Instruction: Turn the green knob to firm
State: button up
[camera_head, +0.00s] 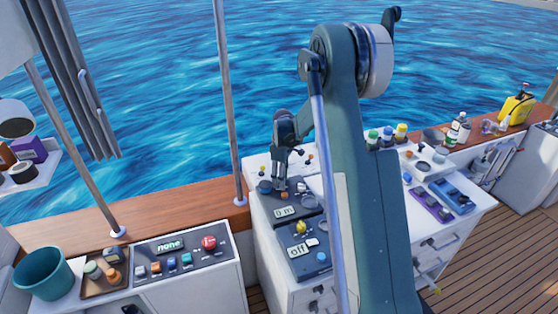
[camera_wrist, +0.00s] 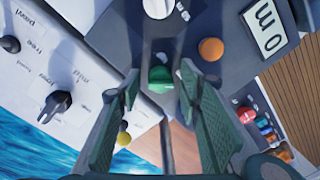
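The green knob (camera_wrist: 160,78) shows in the wrist view on a dark panel (camera_wrist: 215,40), between and just beyond my fingertips. My gripper (camera_wrist: 159,88) is open, with one finger on each side of the knob and nothing held. I cannot tell whether either finger touches it. In the head view my gripper (camera_head: 280,184) points down at the dark panel (camera_head: 312,211) on the white console, and it hides the green knob. A display (camera_head: 285,212) on that panel reads "0 m". I cannot read a "firm" mark by the knob.
An orange knob (camera_wrist: 210,49) and a white knob (camera_wrist: 158,8) sit close to the green one. A black pointer knob (camera_wrist: 58,103) is on the white panel. A nearer panel has a yellow knob (camera_head: 300,227) and an "off" display (camera_head: 297,251). Water lies beyond the wooden rail (camera_head: 180,219).

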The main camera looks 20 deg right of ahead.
jog(key=shift+r+n+p, duration=0.1)
jog(key=shift+n+p, duration=0.75)
jog(key=shift+n, duration=0.35)
jog(key=shift+r, duration=0.15)
notch_tip(320, 180, up, 8)
jog(key=shift+w+f, duration=0.15)
jog(key=shift+f, duration=0.05)
jog(key=s+a+r+m+t+b, duration=0.1)
jog(key=s+a+r, duration=0.3)
jog(key=s+r, duration=0.4)
jog(key=s+a+r+m+t+b, duration=0.2)
jog(key=s+a+r+m+b, duration=0.1)
jog(key=s+r, duration=0.5)
jog(key=shift+s+a+m+h+b, duration=0.35)
jog(key=shift+s+a, duration=0.2)
jog(key=shift+s, duration=0.45)
jog(key=shift+s+r, duration=0.1)
